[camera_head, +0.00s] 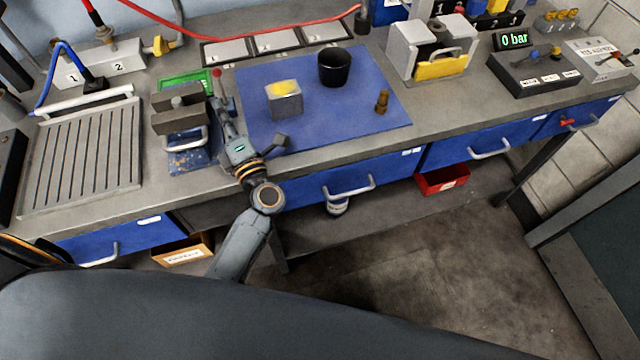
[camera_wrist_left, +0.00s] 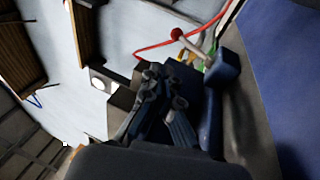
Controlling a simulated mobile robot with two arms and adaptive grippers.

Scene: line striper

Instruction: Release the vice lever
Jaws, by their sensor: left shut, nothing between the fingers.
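The vice (camera_head: 180,122) is a grey block-jawed tool on a blue base (camera_head: 190,160) at the left of the bench. Its lever (camera_head: 217,84) ends in a red knob and stands up just beyond my left gripper. The left wrist view also shows the lever (camera_wrist_left: 194,46) with its red knob, past the fingers. My left gripper (camera_head: 214,104) is at the vice's right side, shut and empty. In the left wrist view its fingers (camera_wrist_left: 153,84) are together, in front of the dark vice body. I cannot tell whether they touch the lever. My right gripper is not in view.
A blue mat (camera_head: 345,115) right of the gripper holds a grey block with a yellow top (camera_head: 284,101), a black cup (camera_head: 335,67) and a brass piece (camera_head: 382,101). A green-framed tray (camera_head: 186,80) lies behind the vice; a slatted grey plate (camera_head: 82,160) lies left.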

